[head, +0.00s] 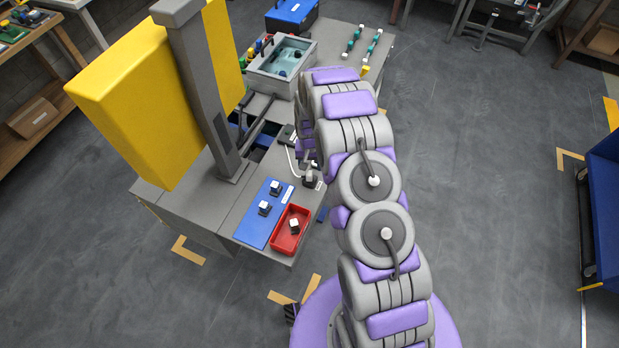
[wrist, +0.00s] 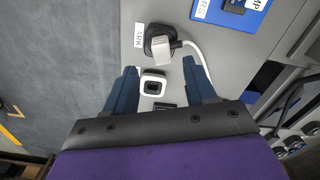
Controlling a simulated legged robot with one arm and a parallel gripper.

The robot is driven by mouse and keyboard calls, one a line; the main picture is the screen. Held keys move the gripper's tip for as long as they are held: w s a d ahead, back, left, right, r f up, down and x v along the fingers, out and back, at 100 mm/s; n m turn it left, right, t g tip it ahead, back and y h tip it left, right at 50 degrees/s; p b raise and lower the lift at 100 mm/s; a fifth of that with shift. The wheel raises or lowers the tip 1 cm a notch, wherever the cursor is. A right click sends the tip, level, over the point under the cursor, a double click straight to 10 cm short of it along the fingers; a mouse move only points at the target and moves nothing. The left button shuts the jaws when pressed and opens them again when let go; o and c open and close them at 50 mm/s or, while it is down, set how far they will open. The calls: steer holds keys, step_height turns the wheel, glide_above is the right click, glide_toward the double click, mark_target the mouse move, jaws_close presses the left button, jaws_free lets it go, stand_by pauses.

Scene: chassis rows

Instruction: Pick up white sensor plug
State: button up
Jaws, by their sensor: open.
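In the wrist view, a pale plug (wrist: 162,48) with a white cable (wrist: 198,50) sits in a round black holder just beyond my fingertips. The cable curves right and runs behind my right finger. My gripper (wrist: 160,67) is open, with its two dark blue fingers apart and pointing toward the plug. A white square piece with a dark centre (wrist: 152,83) shows between the fingers; I cannot tell whether they touch it. In the head view the plug (head: 310,177) stands on the grey bench beside my arm, and my gripper is mostly hidden behind the arm.
A blue mat (head: 258,226) with two white-topped pieces and a red tray (head: 278,244) with another lie near the bench's front edge. A tall yellow block (head: 140,100) and grey post (head: 203,90) stand left. A grey bin (head: 262,74) is farther back. Open floor lies right.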

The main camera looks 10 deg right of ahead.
mark_target(309, 173)
steer(key=f, duration=0.2)
steer(key=f+b, duration=0.1)
steer(key=f, duration=0.3)
steer(key=shift+s+a, duration=0.15)
steer(key=shift+a, duration=0.1)
steer(key=shift+r, duration=0.1)
jaws_close()
